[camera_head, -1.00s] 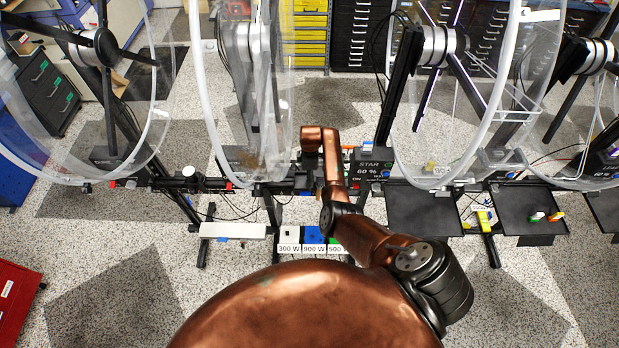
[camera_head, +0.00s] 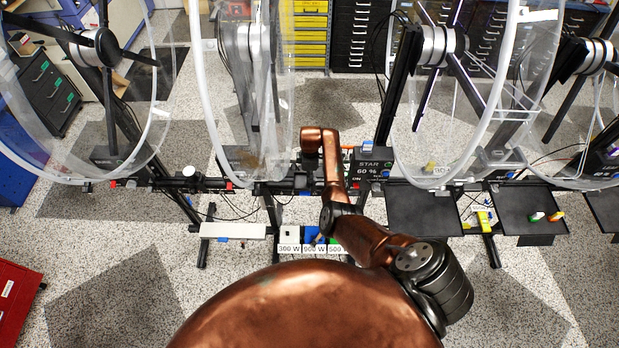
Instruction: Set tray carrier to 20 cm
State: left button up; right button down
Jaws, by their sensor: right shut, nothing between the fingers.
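A dark horizontal rail (camera_head: 160,184) runs across the front of the wheel stands. It bears a white knob (camera_head: 189,172), and I cannot tell which part on it is the tray carrier. No 20 cm mark is readable. My right arm comes up from the bottom and bends over the rail. My right gripper (camera_head: 304,186) is small and dark below the copper wrist; it is shut and empty. Its fingertips merge with the dark rail, so contact cannot be told. My left gripper is not in view.
Blocks labelled in watts (camera_head: 289,240) stand below the rail. A display (camera_head: 372,166) reads STAR and 60 %. Large clear wheels (camera_head: 210,120) stand behind. Two black trays (camera_head: 425,211) (camera_head: 512,202) are at right; the right one holds small coloured pieces. A red cabinet (camera_head: 20,300) is at lower left.

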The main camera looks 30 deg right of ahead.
jog(key=shift+s+d+f, duration=0.2)
jog(key=shift+f, duration=0.1)
jog(key=shift+w, duration=0.1)
jog(key=shift+d, duration=0.15)
jog(key=c, duration=2.6)
grip_release()
jog(key=shift+d, duration=0.1)
jog(key=shift+c, duration=0.2)
jog(key=o, duration=0.9)
jog(key=shift+w+f, duration=0.1)
jog(key=shift+o, duration=1.2)
